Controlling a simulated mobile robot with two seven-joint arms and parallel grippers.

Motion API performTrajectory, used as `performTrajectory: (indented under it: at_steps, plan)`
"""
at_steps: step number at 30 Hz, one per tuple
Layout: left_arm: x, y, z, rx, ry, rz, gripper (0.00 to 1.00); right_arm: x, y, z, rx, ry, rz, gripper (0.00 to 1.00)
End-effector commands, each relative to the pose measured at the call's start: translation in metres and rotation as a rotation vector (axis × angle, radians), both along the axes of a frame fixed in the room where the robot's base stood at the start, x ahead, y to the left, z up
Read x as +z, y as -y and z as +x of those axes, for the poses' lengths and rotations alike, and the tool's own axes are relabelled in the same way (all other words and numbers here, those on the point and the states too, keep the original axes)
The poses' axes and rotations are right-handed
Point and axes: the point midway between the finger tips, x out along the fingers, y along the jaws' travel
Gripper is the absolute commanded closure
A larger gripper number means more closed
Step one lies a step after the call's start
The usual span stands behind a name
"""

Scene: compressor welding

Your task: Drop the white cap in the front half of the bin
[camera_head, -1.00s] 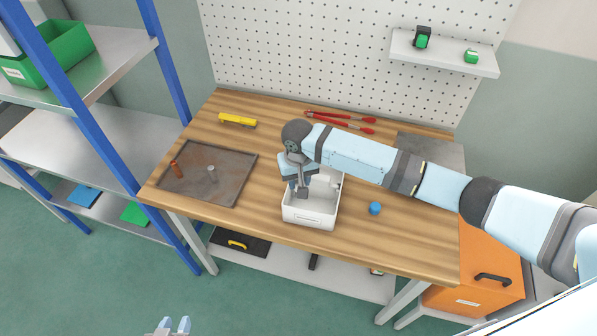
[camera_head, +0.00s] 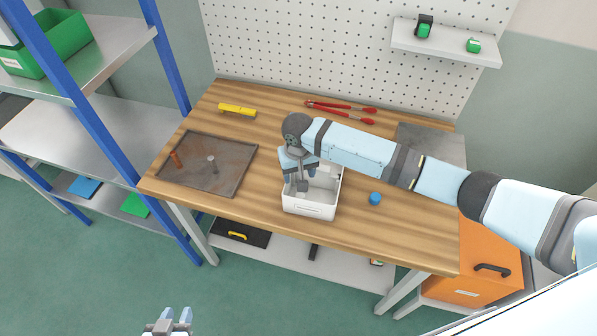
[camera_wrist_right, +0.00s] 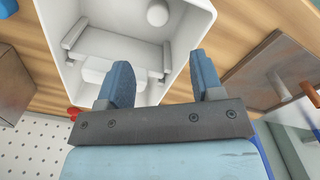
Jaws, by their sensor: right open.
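The white bin (camera_head: 311,210) stands on the wooden table. A round white piece, apparently the white cap (camera_wrist_right: 157,13), lies inside the bin near its front wall in the right wrist view. My right gripper (camera_head: 302,188) is over the bin, pointing down. In the right wrist view its two fingers (camera_wrist_right: 160,80) are apart with nothing between them, on the back side of the bin and away from the cap. In the head view the right hand hides part of the bin's inside. My left gripper (camera_head: 168,318) is low at the bottom edge, fingers apart and empty, away from the table.
A blue cap (camera_head: 375,198) stands right of the bin. A dark tray (camera_head: 208,180) with two small upright parts lies to the left. A yellow tool (camera_head: 237,110) and red-handled pliers (camera_head: 340,108) lie at the back. Bare table surrounds the bin.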

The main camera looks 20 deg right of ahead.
Motion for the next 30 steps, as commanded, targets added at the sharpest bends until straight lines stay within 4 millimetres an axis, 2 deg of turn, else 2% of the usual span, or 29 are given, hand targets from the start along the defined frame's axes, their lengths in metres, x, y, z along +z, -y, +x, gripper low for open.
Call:
performTrajectory:
  at_steps: [5,12,18,24,30]
  plan:
    - [-0.002,0.000,0.004,-0.002,0.008,0.002,0.66,0.023,0.000,0.001,0.001,0.004,0.002,0.40]
    - [-0.009,-0.003,0.005,-0.015,0.012,0.015,0.66,0.078,0.000,0.001,0.001,0.004,0.001,0.40]
    - [-0.014,-0.004,0.004,-0.019,0.010,0.017,0.66,0.116,0.000,0.000,0.001,0.002,0.001,0.40]
    - [-0.016,-0.001,0.001,-0.019,0.004,0.012,0.66,0.134,0.000,0.000,0.000,0.001,0.000,0.40]
    - [-0.016,0.000,-0.001,-0.017,0.002,0.009,0.66,0.136,0.000,0.000,0.000,0.000,0.000,0.40]
